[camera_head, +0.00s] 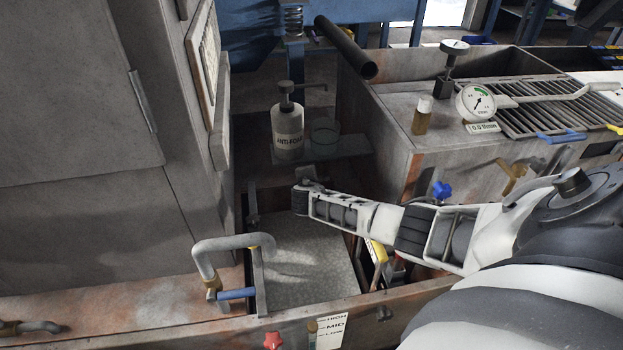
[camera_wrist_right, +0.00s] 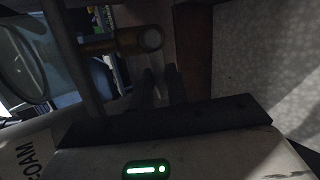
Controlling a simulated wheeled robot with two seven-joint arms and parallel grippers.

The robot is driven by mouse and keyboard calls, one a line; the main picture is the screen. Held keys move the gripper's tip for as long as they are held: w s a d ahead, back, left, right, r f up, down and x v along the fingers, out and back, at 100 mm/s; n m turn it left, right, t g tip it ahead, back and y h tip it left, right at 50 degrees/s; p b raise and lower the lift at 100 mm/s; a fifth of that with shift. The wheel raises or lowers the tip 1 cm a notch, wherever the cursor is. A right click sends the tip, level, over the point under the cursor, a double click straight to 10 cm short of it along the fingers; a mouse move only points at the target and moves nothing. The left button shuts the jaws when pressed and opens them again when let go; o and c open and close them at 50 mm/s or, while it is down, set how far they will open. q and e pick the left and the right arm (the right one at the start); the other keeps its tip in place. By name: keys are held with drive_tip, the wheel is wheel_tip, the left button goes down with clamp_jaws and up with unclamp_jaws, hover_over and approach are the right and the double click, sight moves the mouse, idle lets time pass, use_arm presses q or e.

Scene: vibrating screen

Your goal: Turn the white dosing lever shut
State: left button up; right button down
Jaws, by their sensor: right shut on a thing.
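My right arm comes in from the right in the head view, and its gripper (camera_head: 306,188) is at the back of the grey pit below the anti-foam bottle. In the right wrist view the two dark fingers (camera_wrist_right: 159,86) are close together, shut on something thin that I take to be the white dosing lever. A brown pipe (camera_wrist_right: 110,45) with a pale round end lies just beyond the fingertips. My left gripper is not in view.
An anti-foam pump bottle (camera_head: 288,132) and a glass beaker (camera_head: 325,132) stand on a small shelf just behind the gripper. A grey cabinet (camera_head: 80,90) walls the left. A bent grey pipe (camera_head: 205,262) rises at front left. A gauge (camera_head: 475,102) sits at right.

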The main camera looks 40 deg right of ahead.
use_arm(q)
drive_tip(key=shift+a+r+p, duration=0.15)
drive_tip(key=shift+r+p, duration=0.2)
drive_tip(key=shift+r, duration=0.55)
use_arm(e)
drive_tip(key=shift+a+r+m+y, duration=0.1)
drive_tip(key=shift+r+m+y, duration=0.1)
drive_tip(key=shift+m+y, duration=0.15)
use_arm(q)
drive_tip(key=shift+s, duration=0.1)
use_arm(e)
drive_tip(key=c, duration=1.4)
unclamp_jaws()
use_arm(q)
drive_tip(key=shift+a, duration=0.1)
use_arm(e)
drive_tip(key=shift+o, duration=0.2)
